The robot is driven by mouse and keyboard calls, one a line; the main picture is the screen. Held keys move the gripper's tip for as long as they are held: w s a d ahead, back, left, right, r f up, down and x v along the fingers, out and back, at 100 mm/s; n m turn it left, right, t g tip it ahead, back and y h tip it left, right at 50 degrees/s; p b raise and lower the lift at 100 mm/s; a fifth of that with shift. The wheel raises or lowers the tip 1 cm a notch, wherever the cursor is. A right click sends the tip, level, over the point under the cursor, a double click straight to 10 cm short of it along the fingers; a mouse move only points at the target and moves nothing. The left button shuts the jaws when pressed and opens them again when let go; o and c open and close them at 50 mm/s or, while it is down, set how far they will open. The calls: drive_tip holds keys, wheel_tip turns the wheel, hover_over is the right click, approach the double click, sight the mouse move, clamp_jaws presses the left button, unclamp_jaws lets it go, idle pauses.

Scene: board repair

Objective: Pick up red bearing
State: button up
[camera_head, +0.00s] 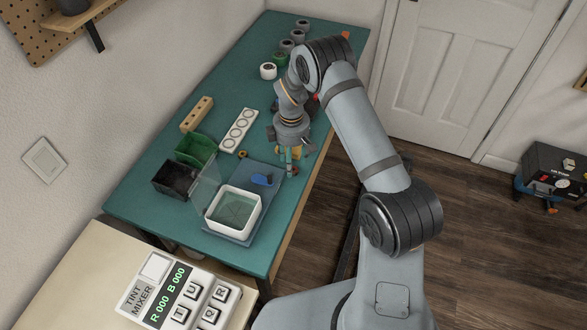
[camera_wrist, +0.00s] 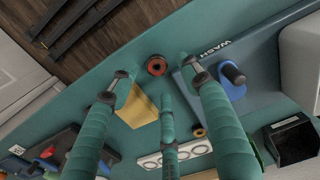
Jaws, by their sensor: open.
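The red bearing (camera_wrist: 156,66) is a small ring with a dark centre, lying flat on the green bench top in the wrist view. It sits beside the blue WASH mat (camera_wrist: 262,62), apart from it. My gripper (camera_wrist: 160,84) has green fingers, spread open and empty. In the wrist view the bearing shows between and just beyond the fingertips, with no clear contact. In the head view my gripper (camera_head: 288,158) points down over the bench's right side, near the mat.
A yellow block (camera_wrist: 138,110) lies close to the left finger. A blue-handled item (camera_wrist: 233,73) is on the mat by the right finger. A white tub (camera_head: 212,222), black bin (camera_head: 172,182), green bin (camera_head: 196,149) and white strip with round recesses (camera_head: 238,131) stand left.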

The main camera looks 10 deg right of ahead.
sight(294, 171)
drive_tip(key=shift+d+f+p, duration=0.1)
drive_tip(key=shift+f+p, duration=0.2)
drive_tip(key=shift+f, duration=1.2)
drive_tip(key=shift+c, duration=1.1)
drive_tip(key=c, duration=1)
drive_tip(key=shift+o, duration=0.2)
